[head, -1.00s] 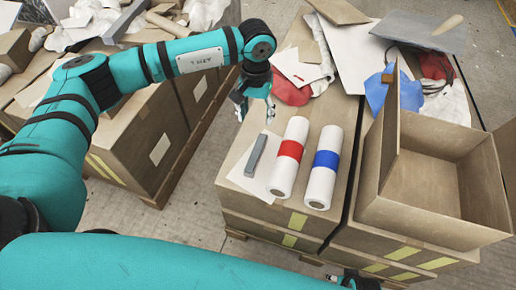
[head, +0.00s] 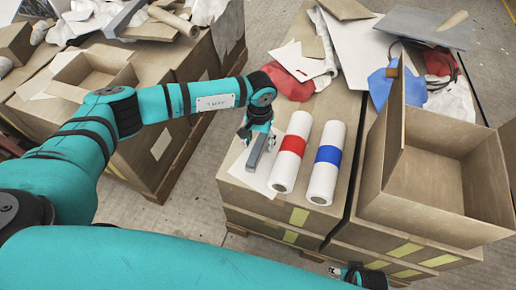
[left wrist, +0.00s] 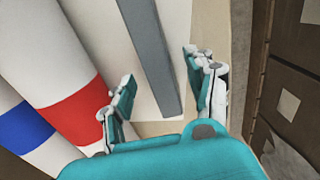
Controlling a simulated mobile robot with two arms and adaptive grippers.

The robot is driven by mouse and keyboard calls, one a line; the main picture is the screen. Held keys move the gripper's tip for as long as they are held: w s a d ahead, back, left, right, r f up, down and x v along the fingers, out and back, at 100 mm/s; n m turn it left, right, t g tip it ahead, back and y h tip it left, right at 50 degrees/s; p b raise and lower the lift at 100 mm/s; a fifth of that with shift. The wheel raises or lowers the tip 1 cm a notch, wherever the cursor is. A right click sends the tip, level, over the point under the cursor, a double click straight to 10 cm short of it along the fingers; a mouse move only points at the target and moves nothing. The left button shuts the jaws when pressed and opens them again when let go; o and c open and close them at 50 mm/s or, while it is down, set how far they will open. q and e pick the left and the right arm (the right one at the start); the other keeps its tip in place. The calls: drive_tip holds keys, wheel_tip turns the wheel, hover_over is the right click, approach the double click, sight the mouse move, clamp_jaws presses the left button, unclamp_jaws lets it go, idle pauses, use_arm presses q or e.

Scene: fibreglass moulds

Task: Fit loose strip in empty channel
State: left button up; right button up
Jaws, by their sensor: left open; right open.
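The loose strip, a grey straight bar (head: 255,153), lies on a white sheet (head: 256,181) on the box stack, left of the rolls. My left gripper (head: 257,139) is open right above its far part. In the left wrist view the strip (left wrist: 150,50) runs between the spread fingers of the left gripper (left wrist: 157,68); neither finger clearly touches it. My right gripper (head: 343,272) is open and empty at the bottom edge, partly cut off. I cannot make out an empty channel in either view.
A white roll with a red band (head: 289,152) and one with a blue band (head: 327,160) lie beside the strip. An open box (head: 435,180) stands to the right. A red cloth (head: 290,84) and boards (head: 352,45) lie behind. Another cluttered stack is at left.

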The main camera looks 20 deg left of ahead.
use_arm(q)
drive_tip(key=shift+f, duration=0.4)
clamp_jaws()
